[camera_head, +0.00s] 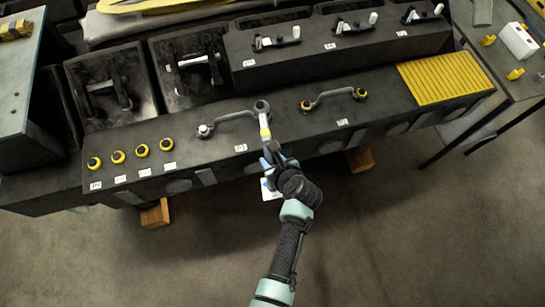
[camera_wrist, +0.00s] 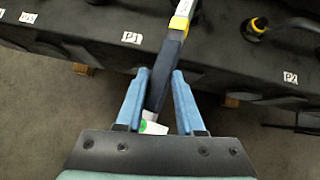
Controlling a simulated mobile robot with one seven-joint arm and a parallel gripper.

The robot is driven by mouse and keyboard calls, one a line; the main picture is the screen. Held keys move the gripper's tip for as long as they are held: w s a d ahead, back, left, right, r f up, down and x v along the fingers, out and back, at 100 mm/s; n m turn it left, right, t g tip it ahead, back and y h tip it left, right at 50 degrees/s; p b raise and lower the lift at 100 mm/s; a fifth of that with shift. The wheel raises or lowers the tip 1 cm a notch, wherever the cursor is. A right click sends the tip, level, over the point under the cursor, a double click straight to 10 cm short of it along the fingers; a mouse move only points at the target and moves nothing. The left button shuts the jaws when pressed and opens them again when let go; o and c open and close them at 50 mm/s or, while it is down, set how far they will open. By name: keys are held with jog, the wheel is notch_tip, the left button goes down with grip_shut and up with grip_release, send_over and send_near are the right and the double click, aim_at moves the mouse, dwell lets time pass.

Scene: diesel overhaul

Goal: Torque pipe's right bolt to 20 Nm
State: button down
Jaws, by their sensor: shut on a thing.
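A grey curved pipe (camera_head: 232,117) labelled P1 lies on the front top of the black engine block. Its left bolt (camera_head: 204,131) looks pale, and its right bolt (camera_head: 262,107) is dark. My gripper (camera_head: 272,156) is at the block's front edge, shut on a torque wrench (camera_head: 264,123). In the wrist view the wrench's dark handle (camera_wrist: 168,62) runs between my blue fingers (camera_wrist: 161,76), with a yellow band and pale section beyond. The wrench reaches towards the right bolt; its head appears to be at that bolt, but seating is unclear. The wrench's display cannot be read.
A second pipe (camera_head: 333,95) with yellow-ringed ends lies to the right. Several yellow-ringed bolts (camera_head: 118,156) stand at the left. A yellow slatted mat (camera_head: 445,77) covers the block's right end.

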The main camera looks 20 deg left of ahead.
jog(key=shift+s+a+r, duration=0.1)
jog(key=shift+a, duration=0.3)
jog(key=shift+s+a+p, duration=0.15)
jog(key=shift+a+p, duration=0.15)
jog(key=shift+p, duration=0.15)
jog(key=shift+a, duration=0.1)
jog(key=shift+s+a+m+h, duration=0.1)
jog(key=shift+a+m+h, duration=0.2)
jog(key=shift+m, duration=0.1)
jog(key=shift+s+a+m+t, duration=0.1)
jog(key=shift+a+m+t, duration=0.2)
jog(key=shift+a, duration=0.1)
jog(key=shift+s+a+m+h, duration=0.1)
jog(key=shift+a+m+h, duration=0.2)
jog(key=shift+a, duration=0.1)
